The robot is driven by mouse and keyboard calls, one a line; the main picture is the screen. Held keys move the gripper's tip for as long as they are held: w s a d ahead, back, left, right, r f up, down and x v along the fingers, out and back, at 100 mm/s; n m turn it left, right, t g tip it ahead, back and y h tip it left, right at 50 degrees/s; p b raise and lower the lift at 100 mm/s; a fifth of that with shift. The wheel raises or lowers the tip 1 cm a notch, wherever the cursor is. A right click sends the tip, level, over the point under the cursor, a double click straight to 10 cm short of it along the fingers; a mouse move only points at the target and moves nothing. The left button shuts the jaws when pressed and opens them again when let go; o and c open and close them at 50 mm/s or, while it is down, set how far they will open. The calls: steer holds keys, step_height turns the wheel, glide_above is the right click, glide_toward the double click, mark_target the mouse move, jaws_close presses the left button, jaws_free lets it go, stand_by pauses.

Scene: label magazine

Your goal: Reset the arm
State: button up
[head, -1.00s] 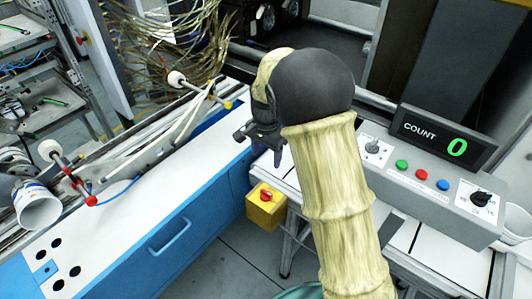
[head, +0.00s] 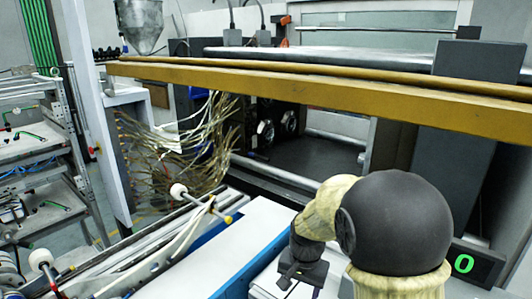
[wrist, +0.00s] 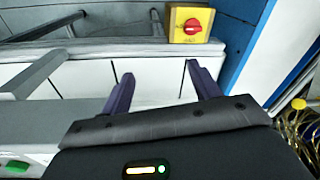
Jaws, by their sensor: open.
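My gripper (wrist: 162,88) shows in the wrist view with its two dark purple fingers spread apart and nothing between them. It hangs over a white panelled surface (wrist: 150,72). In the head view my gripper (head: 295,280) is low in the picture, partly hidden by my own arm, over the white surface beside the blue-sided bench (head: 235,260).
A yellow box with a red knob (wrist: 191,24) is beyond the fingers. A green button (wrist: 14,167) is at the lower left. A counter display (head: 468,266) reads 0. A yellow beam (head: 300,82) crosses the machine. Bundled wires (head: 190,145) hang behind the bench.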

steer(key=s+d+r+n+t+p, duration=0.1)
steer(key=s+d+n, duration=0.3)
steer(key=s, duration=0.9)
steer(key=d, duration=0.2)
steer(key=shift+d+r+n+t, duration=0.3)
steer(key=shift+d+n, duration=0.1)
steer(key=shift+w, duration=0.1)
